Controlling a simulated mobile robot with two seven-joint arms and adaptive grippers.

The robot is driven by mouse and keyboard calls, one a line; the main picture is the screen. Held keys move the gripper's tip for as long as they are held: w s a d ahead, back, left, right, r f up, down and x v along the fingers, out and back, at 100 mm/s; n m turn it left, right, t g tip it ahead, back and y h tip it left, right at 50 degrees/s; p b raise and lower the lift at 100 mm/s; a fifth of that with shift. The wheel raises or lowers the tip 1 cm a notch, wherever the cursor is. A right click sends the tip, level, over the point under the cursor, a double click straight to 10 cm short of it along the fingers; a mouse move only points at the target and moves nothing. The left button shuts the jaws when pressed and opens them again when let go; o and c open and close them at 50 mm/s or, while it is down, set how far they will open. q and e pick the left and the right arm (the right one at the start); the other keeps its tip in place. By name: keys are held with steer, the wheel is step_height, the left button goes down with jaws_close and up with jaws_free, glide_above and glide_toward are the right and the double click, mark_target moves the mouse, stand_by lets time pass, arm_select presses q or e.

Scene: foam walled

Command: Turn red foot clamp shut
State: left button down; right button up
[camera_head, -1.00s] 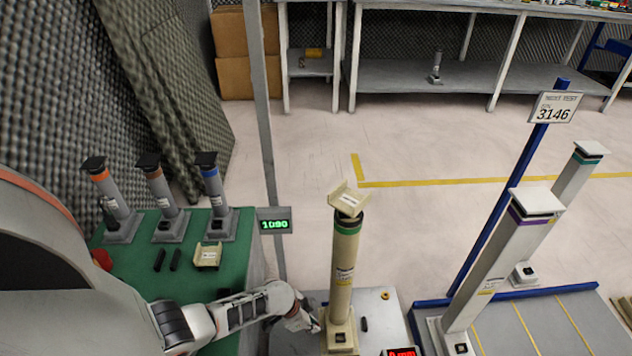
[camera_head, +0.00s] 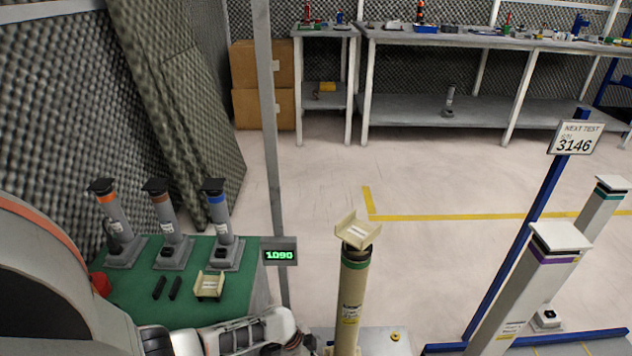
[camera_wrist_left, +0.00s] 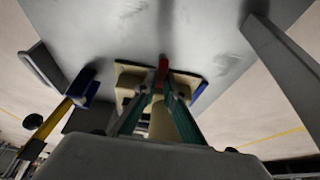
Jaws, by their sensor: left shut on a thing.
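A cream column (camera_head: 350,300) with a green band and an open cream cradle on top stands upright at the bottom middle of the head view. Its foot is below that picture. In the left wrist view the cream foot (camera_wrist_left: 129,77) sits on a grey plate, and a small red clamp (camera_wrist_left: 163,66) shows at its middle. My right gripper is not in view.
A green table (camera_head: 130,305) at left holds several grey posts and a loose cream cradle (camera_head: 209,284). A grey pole (camera_head: 270,150) stands between it and the column. White columns (camera_head: 525,285) stand at right. A blue part (camera_wrist_left: 82,87) is beside the foot.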

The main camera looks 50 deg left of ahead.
arm_select(q)
steer(key=c, duration=2.2)
jaws_free()
steer(key=shift+s+f, duration=0.2)
steer(key=shift+s, duration=0.1)
steer(key=shift+o, duration=0.3)
steer(key=shift+w, duration=0.1)
steer(key=shift+w+r, duration=0.1)
steer(key=shift+r, duration=0.1)
step_height(320, 180, up, 10)
